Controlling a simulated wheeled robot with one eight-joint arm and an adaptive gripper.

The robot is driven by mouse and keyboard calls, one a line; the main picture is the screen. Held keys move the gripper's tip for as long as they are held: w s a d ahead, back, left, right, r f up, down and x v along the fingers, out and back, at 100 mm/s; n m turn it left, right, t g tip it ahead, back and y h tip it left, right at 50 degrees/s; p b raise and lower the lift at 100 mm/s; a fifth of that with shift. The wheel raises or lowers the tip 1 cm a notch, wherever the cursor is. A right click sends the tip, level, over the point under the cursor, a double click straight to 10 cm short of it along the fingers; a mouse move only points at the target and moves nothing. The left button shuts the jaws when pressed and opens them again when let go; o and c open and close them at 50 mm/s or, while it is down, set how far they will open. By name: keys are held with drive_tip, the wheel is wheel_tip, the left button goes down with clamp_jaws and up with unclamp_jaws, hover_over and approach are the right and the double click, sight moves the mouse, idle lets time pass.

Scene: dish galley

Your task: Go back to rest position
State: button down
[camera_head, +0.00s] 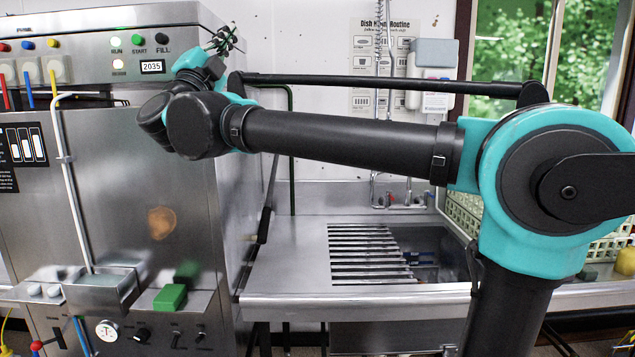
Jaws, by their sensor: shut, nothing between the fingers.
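My gripper (224,40) is at the upper left, at the end of my arm, which stretches across the picture from the right. It is held up in front of the dishwashing machine (120,160), near its upper right edge. The fingers are small here and look closed, with nothing held between them. I cannot tell whether the gripper touches the machine.
The machine has buttons, a "2035" display (153,67) and a green block (170,297) on its front. A steel counter (290,280) with a slatted sink grate (365,255) lies to the right. A cream crate (463,212) stands partly behind my arm.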

drive_tip(key=w+d+f+n+g+y, duration=0.1)
drive_tip(key=w+f+n+g+y, duration=0.1)
drive_tip(key=w+f+n+y, duration=1.1)
drive_tip(key=d+f+n+g+y, duration=0.1)
drive_tip(key=d+f+n+g, duration=0.35)
drive_tip(key=f, duration=0.95)
drive_tip(key=d+f+n+g+y, duration=0.1)
drive_tip(key=d+f+n+g, duration=0.4)
drive_tip(key=f, duration=0.8)
drive_tip(key=s+d+f+m+g+h, duration=0.15)
drive_tip(key=s+d+f, duration=0.25)
drive_tip(key=d+f, duration=0.4)
drive_tip(key=s+d+f+m+g+h, duration=0.1)
drive_tip(key=s+d+f+g+h, duration=0.15)
drive_tip(key=d+f, duration=0.55)
drive_tip(key=s+d+f+m+g+h, duration=0.1)
drive_tip(key=s+d+f+g, duration=0.1)
drive_tip(key=s+d+f, duration=0.3)
drive_tip(key=s+d+f+g+h, duration=0.2)
drive_tip(key=s+d+f, duration=0.4)
drive_tip(key=s+f, duration=0.7)
drive_tip(key=shift+s+m+g, duration=0.2)
drive_tip(key=shift+m+g, duration=0.2)
drive_tip(key=shift+g, duration=0.35)
